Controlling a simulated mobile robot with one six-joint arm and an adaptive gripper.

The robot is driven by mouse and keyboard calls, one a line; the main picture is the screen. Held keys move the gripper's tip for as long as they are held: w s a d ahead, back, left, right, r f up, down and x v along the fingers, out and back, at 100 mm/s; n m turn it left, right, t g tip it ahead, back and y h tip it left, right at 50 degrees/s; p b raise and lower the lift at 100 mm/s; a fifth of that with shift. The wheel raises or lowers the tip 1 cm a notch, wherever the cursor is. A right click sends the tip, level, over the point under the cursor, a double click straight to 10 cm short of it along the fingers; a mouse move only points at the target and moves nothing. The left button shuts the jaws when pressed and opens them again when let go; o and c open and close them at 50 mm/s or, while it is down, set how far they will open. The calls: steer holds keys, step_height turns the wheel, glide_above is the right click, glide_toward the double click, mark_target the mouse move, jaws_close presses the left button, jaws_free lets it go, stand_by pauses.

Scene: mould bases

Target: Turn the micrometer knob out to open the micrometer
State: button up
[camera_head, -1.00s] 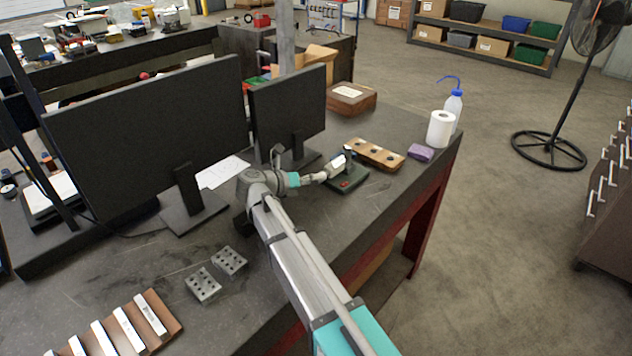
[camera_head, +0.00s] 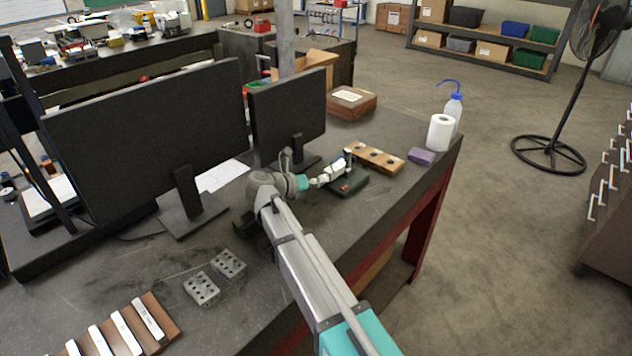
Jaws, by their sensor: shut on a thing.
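The micrometer (camera_head: 348,158) stands in a dark green stand (camera_head: 352,183) on the dark workbench. Only a small part of it shows beyond my gripper. My gripper (camera_head: 337,167) reaches in from the left at the micrometer's knob end and is shut on the knob. The knob itself is mostly hidden by the fingers and too small to make out. A small red spot shows on the stand's near side.
A wooden block with holes (camera_head: 377,157) lies just behind the stand. A purple block (camera_head: 421,157), a paper roll (camera_head: 440,132) and a wash bottle (camera_head: 454,107) stand further right. Two monitors (camera_head: 150,125) rise left of my arm. Perforated metal blocks (camera_head: 201,288) lie nearer.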

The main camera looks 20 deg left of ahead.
jaws_close()
steer(key=shift+f, duration=0.1)
steer(key=shift+a+n+h+b, duration=0.1)
steer(key=shift+n+h+b, duration=0.3)
steer(key=shift+n+b, duration=0.15)
steer(key=shift+n+h+b, duration=0.6)
steer(key=shift+n, duration=0.55)
steer(key=o, duration=0.9)
jaws_free()
